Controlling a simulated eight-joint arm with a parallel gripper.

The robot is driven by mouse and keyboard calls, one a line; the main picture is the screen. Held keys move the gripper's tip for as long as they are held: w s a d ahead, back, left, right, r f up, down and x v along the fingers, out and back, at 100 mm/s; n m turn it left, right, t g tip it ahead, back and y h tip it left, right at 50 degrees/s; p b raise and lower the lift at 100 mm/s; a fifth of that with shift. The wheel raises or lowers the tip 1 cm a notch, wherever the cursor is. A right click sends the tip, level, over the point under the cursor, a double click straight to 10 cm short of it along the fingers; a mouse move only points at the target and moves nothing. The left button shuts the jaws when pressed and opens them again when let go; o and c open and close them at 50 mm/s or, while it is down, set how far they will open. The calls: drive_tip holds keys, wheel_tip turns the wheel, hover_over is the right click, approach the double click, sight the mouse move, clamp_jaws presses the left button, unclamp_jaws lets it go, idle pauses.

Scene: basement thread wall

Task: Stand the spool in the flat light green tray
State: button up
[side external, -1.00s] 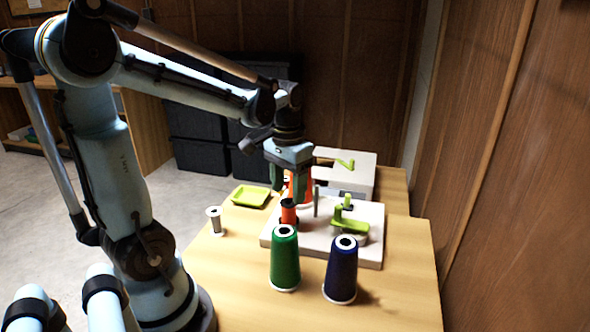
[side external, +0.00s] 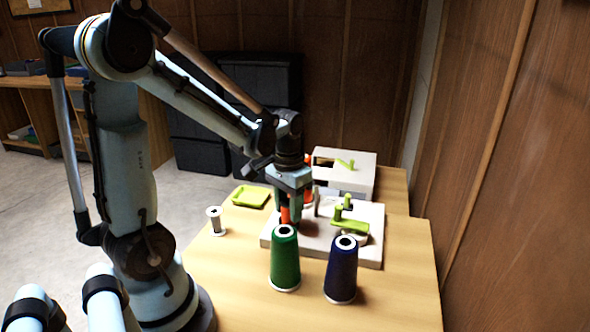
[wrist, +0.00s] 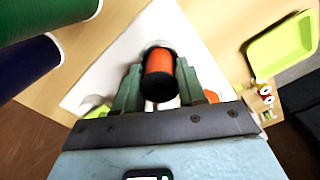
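The orange spool (wrist: 160,72), with a dark end, stands on the white base plate (side external: 370,255) in the side view, partly hidden by my gripper. My gripper (side external: 294,208) is low over the plate, pointing down. In the wrist view its two green fingers (wrist: 157,85) flank the orange spool, one on each side. Whether they press on it or leave a small gap cannot be told. The flat light green tray (side external: 251,197) lies empty on the table, left of the plate; it also shows at the right of the wrist view (wrist: 283,47).
A green cone (side external: 285,258) and a dark blue cone (side external: 341,270) stand in front of the plate. A pale spool (side external: 216,221) stands near the table's left edge. A grey post (side external: 317,202) and light green parts (side external: 349,226) rise from the plate. A white box (side external: 345,173) stands behind.

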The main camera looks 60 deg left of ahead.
drive_tip(key=c, duration=0.4)
drive_tip(key=shift+o, duration=0.2)
drive_tip(key=shift+r, duration=0.1)
drive_tip(key=shift+r, duration=2.45)
drive_tip(key=shift+s+a+f+n, duration=0.4)
drive_tip(key=shift+a+f+n, duration=0.5)
drive_tip(key=shift+a, duration=2.15)
drive_tip(key=shift+s+a+f+n, duration=0.35)
drive_tip(key=shift+a+f+n, duration=0.55)
drive_tip(key=shift+a, duration=2.1)
drive_tip(key=shift+s+a+f+n, duration=0.5)
drive_tip(key=shift+a+n, duration=0.7)
drive_tip(key=shift+a, duration=1.85)
